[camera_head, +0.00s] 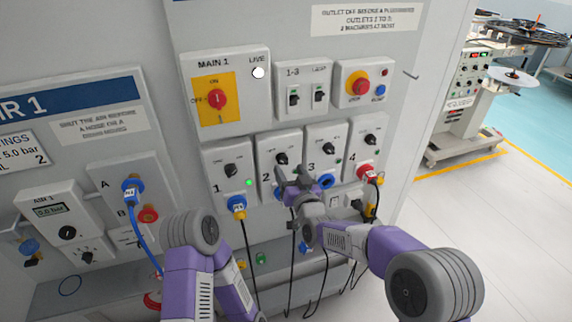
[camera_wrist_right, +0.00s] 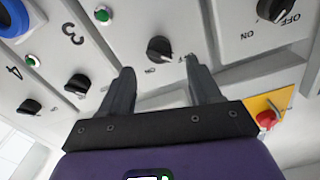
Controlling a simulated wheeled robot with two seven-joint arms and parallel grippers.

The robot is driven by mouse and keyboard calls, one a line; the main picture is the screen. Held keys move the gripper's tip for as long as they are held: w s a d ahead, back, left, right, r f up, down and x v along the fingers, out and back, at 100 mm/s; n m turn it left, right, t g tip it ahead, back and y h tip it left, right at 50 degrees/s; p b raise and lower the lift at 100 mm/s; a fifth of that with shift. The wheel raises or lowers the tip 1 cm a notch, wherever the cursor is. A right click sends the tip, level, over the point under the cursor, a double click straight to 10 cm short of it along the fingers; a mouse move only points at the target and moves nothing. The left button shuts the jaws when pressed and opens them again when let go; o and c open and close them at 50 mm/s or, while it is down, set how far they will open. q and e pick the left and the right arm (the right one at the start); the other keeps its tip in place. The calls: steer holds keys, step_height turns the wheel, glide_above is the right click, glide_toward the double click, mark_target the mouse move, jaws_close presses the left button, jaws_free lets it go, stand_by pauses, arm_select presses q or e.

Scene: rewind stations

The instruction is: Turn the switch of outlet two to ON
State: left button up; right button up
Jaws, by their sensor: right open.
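The outlet two panel (camera_head: 265,150) carries a black rotary switch (camera_head: 282,158) above its socket. In the right wrist view the same switch (camera_wrist_right: 160,48) shows between and beyond my fingertips, with no visible contact. My right gripper (camera_head: 294,173) is open in front of the lower part of the panel, just below the switch, and hides part of the socket. It also shows in the right wrist view (camera_wrist_right: 160,75), empty. My left arm is in view at the lower left, but its gripper is not.
Outlet one (camera_head: 228,155) has a lit green lamp and a blue plug. Outlet three (camera_head: 328,138) and outlet four (camera_head: 368,132) stand close on the right. The main switch (camera_head: 216,98) and a red stop button (camera_head: 358,84) are above. Cables hang below.

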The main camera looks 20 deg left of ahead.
mark_target(285, 162)
steer(key=shift+x, duration=1.95)
steer(key=c, duration=1)
steer(key=shift+f+m+b, duration=0.15)
steer(key=shift+m+b, duration=0.45)
steer(key=shift+b, duration=0.25)
steer(key=m+b, duration=0.5)
steer(key=shift+w+d+f, duration=0.1)
steer(key=shift+m+b, duration=0.8)
steer(key=shift+b, duration=0.2)
steer(key=m+b, duration=0.3)
steer(key=m, duration=0.2)
steer(key=shift+m+b, duration=0.3)
steer(key=m+b, duration=0.2)
steer(key=m, duration=0.2)
steer(key=shift+m, duration=0.4)
